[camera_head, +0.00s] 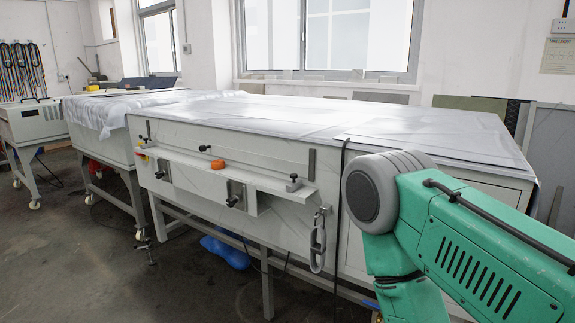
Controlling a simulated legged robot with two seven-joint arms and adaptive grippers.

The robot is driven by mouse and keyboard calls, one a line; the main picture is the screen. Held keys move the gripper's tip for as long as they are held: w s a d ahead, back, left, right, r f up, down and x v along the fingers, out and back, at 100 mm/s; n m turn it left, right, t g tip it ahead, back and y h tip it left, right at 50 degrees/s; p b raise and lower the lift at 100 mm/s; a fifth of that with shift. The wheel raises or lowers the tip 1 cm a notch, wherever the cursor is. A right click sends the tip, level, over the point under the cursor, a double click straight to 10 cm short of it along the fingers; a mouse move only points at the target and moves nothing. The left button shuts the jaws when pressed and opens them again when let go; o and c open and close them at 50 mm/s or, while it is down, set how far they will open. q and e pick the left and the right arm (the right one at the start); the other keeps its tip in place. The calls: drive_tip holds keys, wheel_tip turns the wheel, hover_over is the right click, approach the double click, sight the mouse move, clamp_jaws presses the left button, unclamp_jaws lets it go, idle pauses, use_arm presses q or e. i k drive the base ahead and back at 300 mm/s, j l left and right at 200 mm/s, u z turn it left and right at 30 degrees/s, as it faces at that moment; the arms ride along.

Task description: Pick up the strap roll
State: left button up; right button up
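A small orange object (217,164), which looks like the strap roll, rests on the narrow ledge (262,184) along the front of the long white plate processor (210,138). It is too small to make out its details. A green and grey arm link of mine fills the lower right of the head view, to the right of the orange object and nearer to the camera. Neither of my grippers shows in the picture.
Black-knobbed clamps (236,195) stick out from the machine's front. A grey loop-shaped piece (318,240) hangs by a black cable. A blue bag (228,250) lies beneath. Wheeled white tables (104,150) stand at left. The floor (90,275) at front left is open.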

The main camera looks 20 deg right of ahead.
sight(218, 164)
drive_tip(key=z, duration=0.25)
drive_tip(key=i+j+z, duration=0.1)
drive_tip(key=z, duration=0.4)
drive_tip(key=i+j+z, duration=0.25)
drive_tip(key=z, duration=0.2)
drive_tip(key=i+j+z, duration=0.1)
drive_tip(key=z, duration=0.4)
drive_tip(key=j, duration=0.1)
